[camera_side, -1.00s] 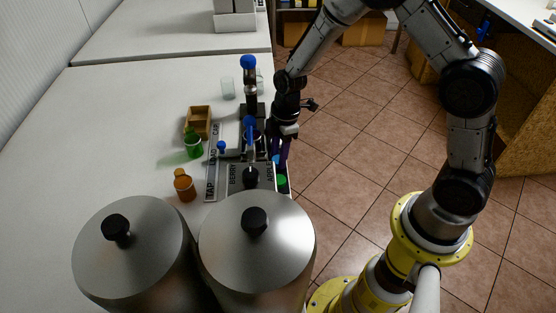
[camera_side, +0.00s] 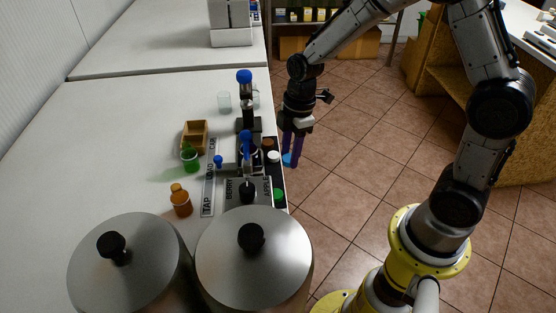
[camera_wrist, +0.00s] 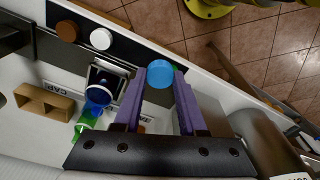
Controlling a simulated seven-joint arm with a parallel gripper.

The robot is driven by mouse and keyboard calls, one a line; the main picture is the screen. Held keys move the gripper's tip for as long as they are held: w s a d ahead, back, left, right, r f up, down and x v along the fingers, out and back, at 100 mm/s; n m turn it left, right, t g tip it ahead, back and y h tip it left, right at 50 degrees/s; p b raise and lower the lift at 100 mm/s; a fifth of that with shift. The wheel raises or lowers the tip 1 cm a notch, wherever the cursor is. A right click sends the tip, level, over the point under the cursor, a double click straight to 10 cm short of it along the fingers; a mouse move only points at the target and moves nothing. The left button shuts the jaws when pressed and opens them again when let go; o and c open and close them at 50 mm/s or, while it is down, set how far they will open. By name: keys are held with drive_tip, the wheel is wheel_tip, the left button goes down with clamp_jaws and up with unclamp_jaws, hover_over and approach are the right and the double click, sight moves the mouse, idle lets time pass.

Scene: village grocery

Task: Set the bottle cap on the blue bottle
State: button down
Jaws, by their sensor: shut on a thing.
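In the wrist view, the cap (camera_wrist: 160,73) sits between the tips of the purple fingers (camera_wrist: 158,92). An upright blue piece (camera_side: 246,138) stands in the middle of the dark fixture, left of my gripper. I cannot tell if this is the blue bottle or a handle.
A black strip along the counter edge holds brown (camera_side: 267,144), white (camera_side: 273,157) and green (camera_side: 279,194) caps. Left stand a green bottle (camera_side: 190,160), an amber bottle (camera_side: 181,202) and a wooden crate (camera_side: 184,138). A tall blue-topped post (camera_side: 244,76) and two steel pots (camera_side: 130,270) flank the fixture.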

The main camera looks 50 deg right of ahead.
drive_tip(key=s+r, duration=0.5)
drive_tip(key=s, duration=0.4)
drive_tip(key=w+r, duration=0.1)
drive_tip(key=w, duration=0.6)
drive_tip(key=w+a+r, duration=0.1)
drive_tip(key=w, duration=0.5)
drive_tip(key=w+a+r, duration=0.1)
drive_tip(key=w, duration=0.6)
drive_tip(key=shift+w+a, duration=0.1)
drive_tip(key=shift+w, duration=0.25)
drive_tip(key=shift+f, duration=2.3)
drive_tip(key=shift+f, duration=0.75)
drive_tip(key=shift+c, duration=2)
unclamp_jaws()
drive_tip(key=shift+o, duration=0.2)
